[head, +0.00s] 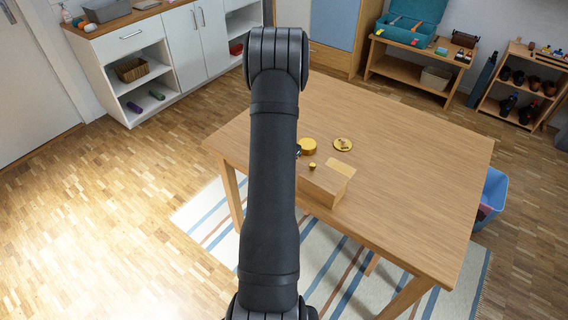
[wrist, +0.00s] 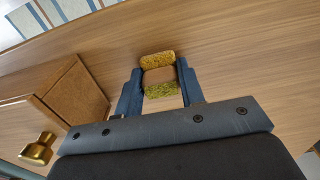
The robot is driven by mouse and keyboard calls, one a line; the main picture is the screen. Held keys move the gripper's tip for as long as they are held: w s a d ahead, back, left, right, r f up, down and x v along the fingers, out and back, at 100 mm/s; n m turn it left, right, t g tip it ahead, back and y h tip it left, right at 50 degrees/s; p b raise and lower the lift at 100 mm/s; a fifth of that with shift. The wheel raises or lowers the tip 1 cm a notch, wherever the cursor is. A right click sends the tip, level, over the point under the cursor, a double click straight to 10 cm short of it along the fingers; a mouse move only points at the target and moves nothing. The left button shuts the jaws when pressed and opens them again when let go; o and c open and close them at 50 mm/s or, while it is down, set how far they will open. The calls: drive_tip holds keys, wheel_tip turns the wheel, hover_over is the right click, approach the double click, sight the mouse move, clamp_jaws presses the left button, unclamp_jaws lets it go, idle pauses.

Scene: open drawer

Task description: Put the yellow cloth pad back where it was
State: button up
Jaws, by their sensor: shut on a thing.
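In the wrist view, my gripper (wrist: 160,72) is shut on a small block-like piece with speckled yellow ends and a brown middle, which I take to be the yellow cloth pad (wrist: 158,58). It is held between the two blue fingers, over the wooden tabletop (wrist: 240,60). A wooden box-like drawer part (wrist: 72,92) is to the left of the fingers, apart from them. In the head view, my arm hides most of the gripper and the pad cannot be made out for sure. The drawer part (head: 322,188) shows there at the table's near edge.
A brass knob (wrist: 38,148) is at the lower left in the wrist view. The table's right part is clear.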

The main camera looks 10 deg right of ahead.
drive_tip(key=o, duration=0.9)
wheel_tip(320, 180, up, 12)
drive_tip(key=shift+r, duration=0.1)
wheel_tip(320, 180, down, 12)
drive_tip(key=shift+f, duration=0.15)
drive_tip(key=shift+r, duration=1.95)
drive_tip(key=shift+f, duration=0.1)
